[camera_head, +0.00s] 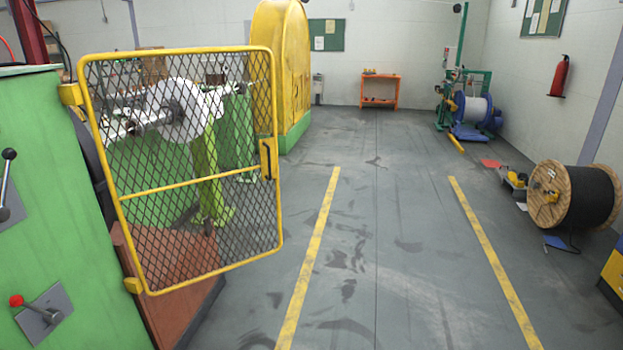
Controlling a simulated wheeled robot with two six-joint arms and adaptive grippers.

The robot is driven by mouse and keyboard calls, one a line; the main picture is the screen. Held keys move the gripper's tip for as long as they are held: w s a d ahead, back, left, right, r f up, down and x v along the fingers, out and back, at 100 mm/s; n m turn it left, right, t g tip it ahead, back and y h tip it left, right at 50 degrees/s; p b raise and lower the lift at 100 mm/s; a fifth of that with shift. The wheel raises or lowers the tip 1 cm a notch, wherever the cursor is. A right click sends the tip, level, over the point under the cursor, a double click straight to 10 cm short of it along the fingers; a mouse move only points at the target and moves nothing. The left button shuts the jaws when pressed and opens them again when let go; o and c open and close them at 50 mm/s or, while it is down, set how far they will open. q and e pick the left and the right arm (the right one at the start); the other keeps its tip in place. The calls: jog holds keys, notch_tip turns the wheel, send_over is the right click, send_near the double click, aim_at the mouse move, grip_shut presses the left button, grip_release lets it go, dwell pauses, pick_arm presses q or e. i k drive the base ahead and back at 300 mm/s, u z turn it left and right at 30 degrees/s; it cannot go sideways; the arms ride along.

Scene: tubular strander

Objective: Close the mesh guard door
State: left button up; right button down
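The mesh guard door (197,190) has a yellow tube frame with dark diamond mesh and a yellow cross bar. It hangs on yellow hinges (71,94) at its left side, on the green machine housing (50,180). The door stands open, swung out toward the aisle, with its free edge at the right. A dark handle on a yellow plate (266,160) sits on that free edge. Through the mesh show a white round machine part with a metal shaft (180,108) and a green post. Neither of my grippers is in view.
Levers (40,310) stick out from the housing at the left. A yellow machine cover (280,60) stands behind the door. The grey floor between the yellow lines (310,255) is clear. A cable drum (575,195) stands at the right, an orange table (380,88) at the back.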

aim_at(269, 154)
jog(key=z, duration=0.3)
jog(key=i, duration=1.05)
jog(key=u, duration=0.8)
jog(key=i, duration=0.85)
jog(key=u, duration=0.85)
